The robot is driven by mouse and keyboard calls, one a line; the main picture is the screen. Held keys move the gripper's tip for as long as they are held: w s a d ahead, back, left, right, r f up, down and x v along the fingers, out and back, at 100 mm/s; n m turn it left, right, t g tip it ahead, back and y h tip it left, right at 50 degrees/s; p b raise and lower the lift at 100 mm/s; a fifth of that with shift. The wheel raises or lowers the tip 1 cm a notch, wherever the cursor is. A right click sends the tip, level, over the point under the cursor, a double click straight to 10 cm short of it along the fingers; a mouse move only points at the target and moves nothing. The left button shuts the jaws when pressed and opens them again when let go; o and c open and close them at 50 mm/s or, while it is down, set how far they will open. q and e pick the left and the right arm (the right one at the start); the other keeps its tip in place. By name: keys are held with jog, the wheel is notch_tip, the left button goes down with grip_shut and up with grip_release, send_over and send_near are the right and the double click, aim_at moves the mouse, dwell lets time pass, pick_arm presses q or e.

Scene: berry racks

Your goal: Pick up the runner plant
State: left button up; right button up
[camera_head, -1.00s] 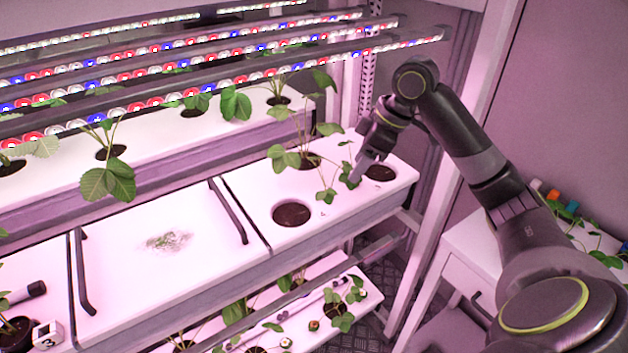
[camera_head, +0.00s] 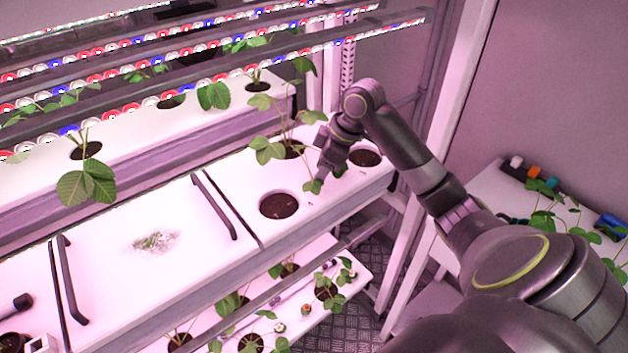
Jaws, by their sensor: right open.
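A leafy green plant (camera_head: 283,122) grows from a soil hole near the right end of the white upper trough (camera_head: 325,205). Small leaves of a runner plantlet (camera_head: 313,186) hang low over the trough, in front of that hole. My right gripper (camera_head: 322,176) points down at these leaves from above and the right. Its jaws are open, and its fingertips overlap the leaves in the picture. I cannot tell whether they touch. The gripper partly hides the stems and leaves behind it. My left gripper is not in view.
An empty-looking soil hole (camera_head: 279,205) lies front left of the plantlet, and another soil hole (camera_head: 365,157) lies to the right. Light bars (camera_head: 330,45) run above the rack. A lower shelf (camera_head: 345,275) holds more plants. A side table (camera_head: 490,190) stands at the right.

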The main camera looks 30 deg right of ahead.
jog(key=shift+x, duration=1.05)
jog(key=shift+a+f, duration=0.1)
jog(key=shift+f, duration=0.3)
jog(key=shift+c, duration=0.3)
jog(key=c, duration=0.8)
jog(key=shift+r, duration=0.1)
